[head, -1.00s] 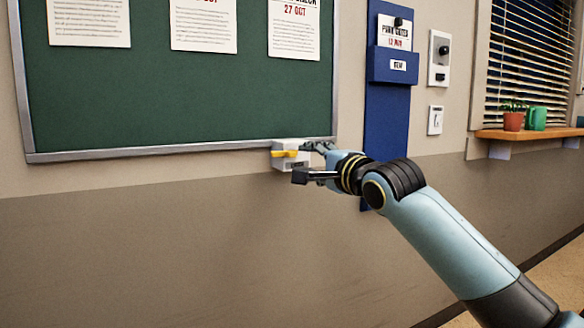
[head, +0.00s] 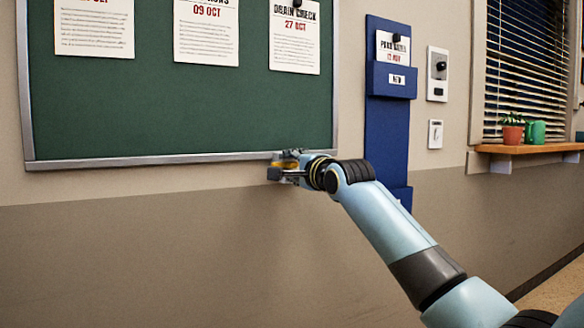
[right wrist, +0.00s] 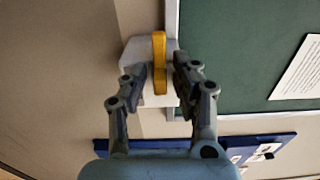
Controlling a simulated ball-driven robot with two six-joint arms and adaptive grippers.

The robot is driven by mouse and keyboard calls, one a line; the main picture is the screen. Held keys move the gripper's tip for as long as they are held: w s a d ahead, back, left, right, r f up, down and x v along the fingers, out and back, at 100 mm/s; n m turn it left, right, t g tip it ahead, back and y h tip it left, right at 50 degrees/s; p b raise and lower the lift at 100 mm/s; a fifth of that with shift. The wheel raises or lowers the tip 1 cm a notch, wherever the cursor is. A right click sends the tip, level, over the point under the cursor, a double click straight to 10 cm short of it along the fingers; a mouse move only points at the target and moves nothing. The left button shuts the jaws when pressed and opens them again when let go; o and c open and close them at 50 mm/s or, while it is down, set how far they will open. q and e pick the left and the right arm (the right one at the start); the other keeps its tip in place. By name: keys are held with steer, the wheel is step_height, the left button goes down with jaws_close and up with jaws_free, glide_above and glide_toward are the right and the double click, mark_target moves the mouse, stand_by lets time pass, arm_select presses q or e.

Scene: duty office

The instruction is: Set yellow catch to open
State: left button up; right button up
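The yellow catch (head: 284,164) is a short bar on a small white box at the lower right corner of the green board's frame. In the right wrist view the catch (right wrist: 159,45) lies lengthwise between my finger pads, on the white box (right wrist: 132,52). My right gripper (head: 284,166) is at the box, with one finger above the catch and one below. In the right wrist view the gripper (right wrist: 160,78) is open, with narrow gaps seeming to show beside the catch; contact is unclear. The fingers hide much of the box. My left gripper is not in view.
The green board (head: 150,115) with pinned notices is above. A blue wall holder (head: 387,130) hangs to the right, near my right arm. Wall switches (head: 437,75) and a wooden shelf (head: 530,148) with pots are farther right. The wall below left is clear.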

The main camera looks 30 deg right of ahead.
steer(key=c, duration=0.4)
jaws_close()
steer(key=d+p, duration=0.1)
steer(key=d, duration=0.2)
steer(key=shift+d+p, duration=0.25)
steer(key=shift+p, duration=0.05)
steer(key=shift+o, duration=1)
jaws_free()
steer(key=o, duration=0.4)
steer(key=shift+d, duration=0.25)
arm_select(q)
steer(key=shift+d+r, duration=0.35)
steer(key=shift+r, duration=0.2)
arm_select(e)
steer(key=shift+o, duration=0.2)
steer(key=s, duration=1.2)
